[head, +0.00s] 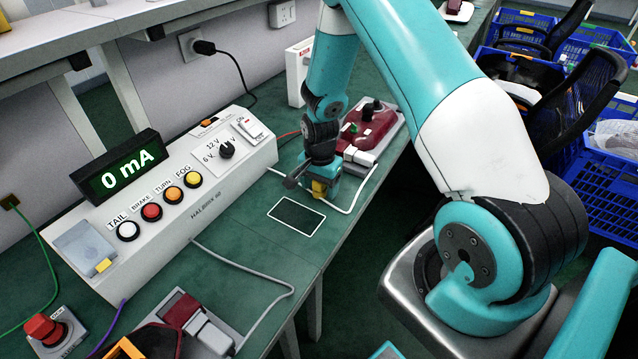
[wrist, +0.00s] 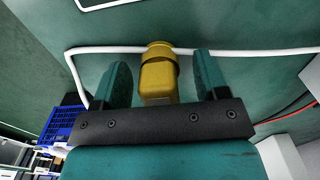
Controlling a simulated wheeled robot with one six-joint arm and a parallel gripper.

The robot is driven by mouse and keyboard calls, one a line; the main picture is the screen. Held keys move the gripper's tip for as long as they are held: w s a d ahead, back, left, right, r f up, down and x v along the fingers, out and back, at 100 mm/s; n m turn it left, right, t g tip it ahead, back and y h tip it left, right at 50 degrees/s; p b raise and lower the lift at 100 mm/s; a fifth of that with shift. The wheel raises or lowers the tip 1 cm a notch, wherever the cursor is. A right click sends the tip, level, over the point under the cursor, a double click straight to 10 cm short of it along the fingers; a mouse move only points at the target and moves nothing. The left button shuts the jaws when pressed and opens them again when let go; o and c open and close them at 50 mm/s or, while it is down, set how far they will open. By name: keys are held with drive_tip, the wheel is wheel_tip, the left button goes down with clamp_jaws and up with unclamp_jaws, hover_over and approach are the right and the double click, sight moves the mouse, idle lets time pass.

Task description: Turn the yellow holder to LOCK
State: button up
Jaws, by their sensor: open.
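The yellow holder (wrist: 158,78) is between the two fingers of my gripper (wrist: 160,85) in the wrist view. The fingers are open, with a visible gap on each side of the holder. In the head view the yellow holder (head: 319,189) shows just below my gripper (head: 316,186), low over the green bench, mostly hidden by it. A white cable passes by the holder's rounded end. I see no LOCK mark, and the holder's turn angle cannot be read.
A tester box (head: 190,190) with coloured buttons and a "0 mA" display (head: 120,170) stands left. A red tail lamp (head: 372,128) lies behind my gripper; another (head: 185,312) is at the front. A white-outlined rectangle (head: 297,216) on the bench is empty. Blue crates (head: 600,190) stand right.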

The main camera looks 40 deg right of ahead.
drive_tip(key=c, duration=1)
wheel_tip(320, 180, up, 20)
